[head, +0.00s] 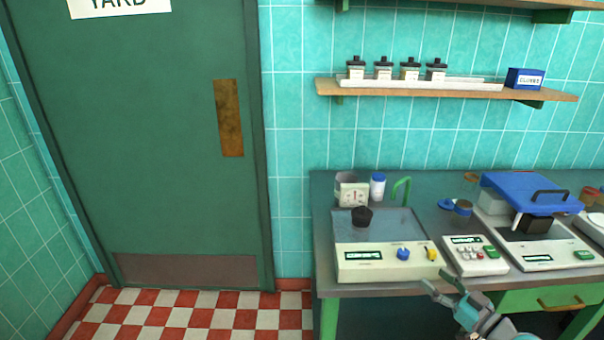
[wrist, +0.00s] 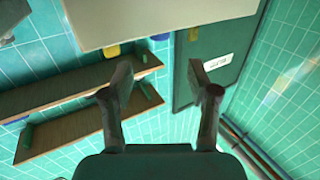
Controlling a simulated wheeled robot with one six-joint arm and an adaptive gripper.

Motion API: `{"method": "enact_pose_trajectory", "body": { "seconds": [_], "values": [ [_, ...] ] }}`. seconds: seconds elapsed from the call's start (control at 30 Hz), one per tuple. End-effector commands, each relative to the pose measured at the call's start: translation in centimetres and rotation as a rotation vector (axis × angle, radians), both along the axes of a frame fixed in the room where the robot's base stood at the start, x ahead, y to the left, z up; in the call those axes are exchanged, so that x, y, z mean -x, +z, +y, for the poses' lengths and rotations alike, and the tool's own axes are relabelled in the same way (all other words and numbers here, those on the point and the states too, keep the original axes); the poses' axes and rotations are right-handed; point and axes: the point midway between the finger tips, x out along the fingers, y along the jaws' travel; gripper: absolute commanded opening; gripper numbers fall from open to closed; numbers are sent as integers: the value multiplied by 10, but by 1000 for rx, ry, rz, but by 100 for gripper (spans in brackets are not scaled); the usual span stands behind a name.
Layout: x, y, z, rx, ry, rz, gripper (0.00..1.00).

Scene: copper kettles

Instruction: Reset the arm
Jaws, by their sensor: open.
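My gripper (head: 441,283) shows at the lower right of the head view, in front of the bench's front edge. Its two fingers are apart and nothing is between them. In the wrist view my gripper (wrist: 160,85) also shows open and empty, with the wall shelves and the green door beyond it. Most of my arm is outside the head view.
The metal bench (head: 325,245) carries a hotplate device (head: 385,262) with a small black pot (head: 362,216), a keypad unit (head: 475,256) and a scale (head: 540,258) under a blue lid (head: 530,192). Bottles stand on a wall shelf (head: 330,88). The checkered floor (head: 200,317) by the green door (head: 150,150) is clear.

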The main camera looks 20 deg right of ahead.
Motion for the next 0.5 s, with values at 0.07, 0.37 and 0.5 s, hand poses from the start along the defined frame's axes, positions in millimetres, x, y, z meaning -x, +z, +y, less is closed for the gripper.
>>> {"method": "enact_pose_trajectory", "body": {
  "seconds": [0.07,0.37,0.5],
  "values": [
    [0,-3,2,-4,-2,5,60],
    [18,-76,67,-107,-95,143,60],
    [43,-116,108,-151,-162,224,60]
  ]
}}
